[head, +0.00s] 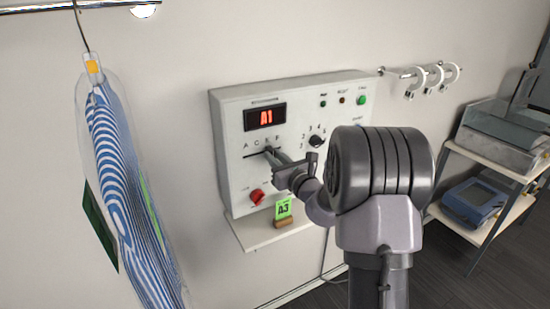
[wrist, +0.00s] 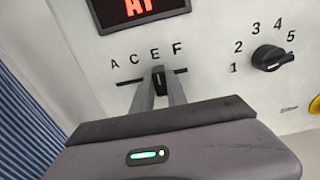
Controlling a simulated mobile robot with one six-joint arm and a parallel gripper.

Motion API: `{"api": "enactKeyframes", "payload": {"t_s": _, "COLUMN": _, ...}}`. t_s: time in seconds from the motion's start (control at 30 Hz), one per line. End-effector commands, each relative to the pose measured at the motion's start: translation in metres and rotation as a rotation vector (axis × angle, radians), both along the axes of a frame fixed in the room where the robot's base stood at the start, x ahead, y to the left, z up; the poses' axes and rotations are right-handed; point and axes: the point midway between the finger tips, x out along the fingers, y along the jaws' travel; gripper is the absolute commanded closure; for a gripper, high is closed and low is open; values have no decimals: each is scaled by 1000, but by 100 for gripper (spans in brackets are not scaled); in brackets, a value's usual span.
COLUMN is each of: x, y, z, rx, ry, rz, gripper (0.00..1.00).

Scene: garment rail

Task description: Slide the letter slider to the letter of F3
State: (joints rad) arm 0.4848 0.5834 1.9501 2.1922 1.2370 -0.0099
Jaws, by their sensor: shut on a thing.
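The letter slider is a small black knob (wrist: 158,79) on a dark horizontal slot under the letters A, C, E and F. It sits about below the E. My gripper (wrist: 158,84) is shut on the knob, one finger at each side. In the head view my gripper (head: 270,153) reaches the slot from the right, and its fingers partly hide the knob. The white control box (head: 230,160) has a red display (head: 265,117) that reads A1; its lower part shows in the wrist view (wrist: 137,8).
A black number dial (wrist: 273,58) is right of the slider. A red knob (head: 257,197) is below it. A green card (head: 284,208) reading A3 stands on the small shelf (head: 250,235). A striped garment in a clear cover (head: 120,170) hangs at left.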

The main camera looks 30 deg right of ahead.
Motion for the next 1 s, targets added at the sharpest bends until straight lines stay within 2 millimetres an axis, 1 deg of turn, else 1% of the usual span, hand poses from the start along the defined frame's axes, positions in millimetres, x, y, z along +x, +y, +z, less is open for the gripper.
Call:
{"api": "enactKeyframes", "payload": {"t_s": 0.17, "x": 0, "y": 0, "z": -1, "rx": 0, "ry": 2, "rz": 0, "gripper": 100}}
{"api": "enactKeyframes", "payload": {"t_s": 0.27, "x": 0, "y": -4, "z": -1, "rx": 1, "ry": 2, "rz": -1, "gripper": 100}}
{"api": "enactKeyframes", "payload": {"t_s": 0.47, "x": 1, "y": -33, "z": 0, "rx": 0, "ry": 1, "rz": -4, "gripper": 100}}
{"api": "enactKeyframes", "payload": {"t_s": 0.53, "x": 1, "y": -39, "z": 0, "rx": 0, "ry": 2, "rz": -2, "gripper": 100}}
{"api": "enactKeyframes", "payload": {"t_s": 0.77, "x": 1, "y": -40, "z": 0, "rx": 0, "ry": 1, "rz": -2, "gripper": 100}}
{"api": "enactKeyframes", "payload": {"t_s": 0.8, "x": 1, "y": -40, "z": 0, "rx": 0, "ry": 1, "rz": -2, "gripper": 78}}
{"api": "enactKeyframes", "payload": {"t_s": 0.9, "x": 1, "y": -40, "z": 0, "rx": 0, "ry": 0, "rz": -2, "gripper": 60}}
{"api": "enactKeyframes", "payload": {"t_s": 1.0, "x": 1, "y": -40, "z": 0, "rx": 0, "ry": 0, "rz": -1, "gripper": 60}}
